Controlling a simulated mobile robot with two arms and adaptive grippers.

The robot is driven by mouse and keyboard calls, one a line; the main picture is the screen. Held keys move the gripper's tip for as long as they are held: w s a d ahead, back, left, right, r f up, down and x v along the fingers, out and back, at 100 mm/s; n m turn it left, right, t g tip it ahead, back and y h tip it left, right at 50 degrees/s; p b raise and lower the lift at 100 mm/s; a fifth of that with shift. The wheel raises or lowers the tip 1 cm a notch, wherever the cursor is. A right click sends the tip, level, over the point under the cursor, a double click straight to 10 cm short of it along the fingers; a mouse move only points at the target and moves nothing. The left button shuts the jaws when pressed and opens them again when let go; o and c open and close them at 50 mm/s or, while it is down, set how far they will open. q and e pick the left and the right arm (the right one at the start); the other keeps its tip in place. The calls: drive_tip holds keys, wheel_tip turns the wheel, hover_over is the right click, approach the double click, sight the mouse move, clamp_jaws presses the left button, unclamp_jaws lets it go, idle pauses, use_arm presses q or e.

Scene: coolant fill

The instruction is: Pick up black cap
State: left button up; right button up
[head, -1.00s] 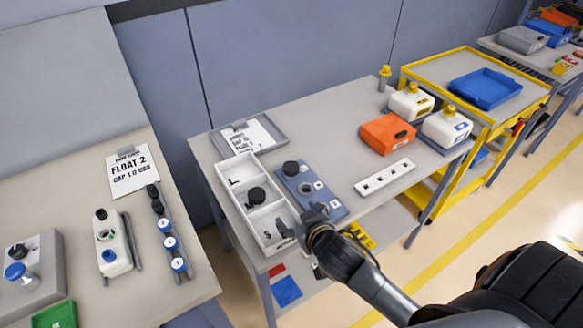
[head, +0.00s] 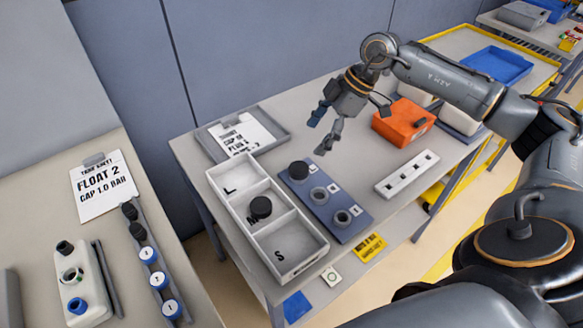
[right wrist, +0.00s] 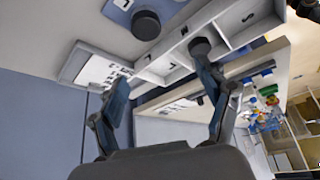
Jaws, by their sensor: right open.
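One black cap (head: 260,207) sits in the M compartment of the white three-part tray (head: 304,272). It also shows in the right wrist view (right wrist: 199,47), near one fingertip in the picture. Another black cap (head: 298,169) stands at the far end of the blue board (head: 354,234), and it shows in the right wrist view (right wrist: 146,25). My right gripper (head: 322,130) is open and empty, above the table behind the blue board, apart from both caps. The L and S compartments look empty. My left gripper is out of view.
Two open rings (head: 320,194) sit on the blue board. An orange box (head: 404,122) and a white strip with holes (head: 407,174) lie to the right. A clipboard (head: 240,135) lies behind the tray.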

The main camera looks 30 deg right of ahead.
drive_tip(key=d, duration=0.3)
drive_tip(key=m+h+p, duration=0.1)
hover_over(300, 167)
drive_tip(key=s+d, duration=0.2)
drive_tip(key=d, duration=0.1)
drive_tip(key=f, duration=0.7)
drive_tip(key=shift+s+a+f, duration=0.15)
drive_tip(key=shift+s+f, duration=0.05)
drive_tip(key=shift+f, duration=0.05)
drive_tip(key=shift+w+a+f+p, duration=0.25)
drive_tip(key=shift+a+f+p, duration=0.15)
drive_tip(key=shift+p, duration=0.2)
drive_tip(key=x, duration=0.1)
drive_tip(key=p+x, duration=0.1)
drive_tip(key=x, duration=0.1)
drive_tip(key=shift+w+a+f, duration=0.2)
drive_tip(key=shift+w, duration=0.2)
drive_tip(key=shift+w+f, duration=0.1)
drive_tip(key=shift+f, duration=0.25)
drive_tip(key=shift+c, duration=0.5)
drive_tip(key=c, duration=1)
